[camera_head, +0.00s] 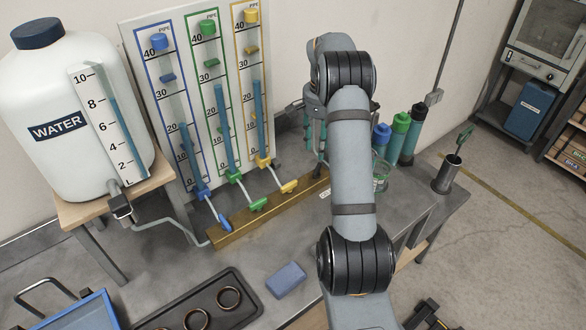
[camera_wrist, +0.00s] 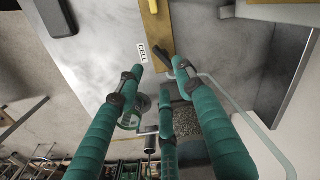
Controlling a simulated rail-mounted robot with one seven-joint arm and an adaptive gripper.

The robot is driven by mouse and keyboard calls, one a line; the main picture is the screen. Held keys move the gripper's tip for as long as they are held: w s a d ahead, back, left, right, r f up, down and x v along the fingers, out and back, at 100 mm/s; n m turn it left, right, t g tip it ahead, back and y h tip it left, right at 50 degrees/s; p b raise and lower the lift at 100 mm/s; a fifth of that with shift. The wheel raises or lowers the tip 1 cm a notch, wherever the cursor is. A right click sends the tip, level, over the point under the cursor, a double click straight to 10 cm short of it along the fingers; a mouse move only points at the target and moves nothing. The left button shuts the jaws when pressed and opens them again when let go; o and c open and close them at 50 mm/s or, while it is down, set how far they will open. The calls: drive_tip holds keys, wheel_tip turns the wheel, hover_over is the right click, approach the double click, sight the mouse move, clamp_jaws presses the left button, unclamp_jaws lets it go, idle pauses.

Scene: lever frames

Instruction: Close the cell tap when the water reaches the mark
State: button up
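My gripper (camera_wrist: 160,74) has its teal fingers spread apart, open and empty, in the wrist view. A black lever tap (camera_wrist: 163,55) lies at the end of the yellow-brown bar by the CELL label (camera_wrist: 142,53), between the fingertips in the picture; I cannot tell if they touch it. A clear glass vessel with green on it, likely the cell (camera_wrist: 129,121), is partly behind the left finger. In the head view the glass (camera_head: 381,178) shows right of my arm. Its water level and mark cannot be made out. My arm hides the tap there.
A white WATER tank (camera_head: 60,110) stands at left. A board holds blue, green and yellow gauges (camera_head: 208,90), with matching levers on a brass-coloured bar (camera_head: 255,226). A blue block (camera_head: 286,279) and a black tray (camera_head: 165,318) lie in front. Capped bottles (camera_head: 399,138) stand right.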

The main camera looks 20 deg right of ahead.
sight(318, 169)
drive_tip(key=f, duration=0.3)
drive_tip(key=f+p, duration=0.1)
drive_tip(key=f, duration=0.5)
drive_tip(key=shift+d+f+p, duration=0.25)
drive_tip(key=shift+f+p, duration=0.1)
drive_tip(key=shift+p, duration=0.05)
drive_tip(key=c, duration=0.3)
clamp_jaws()
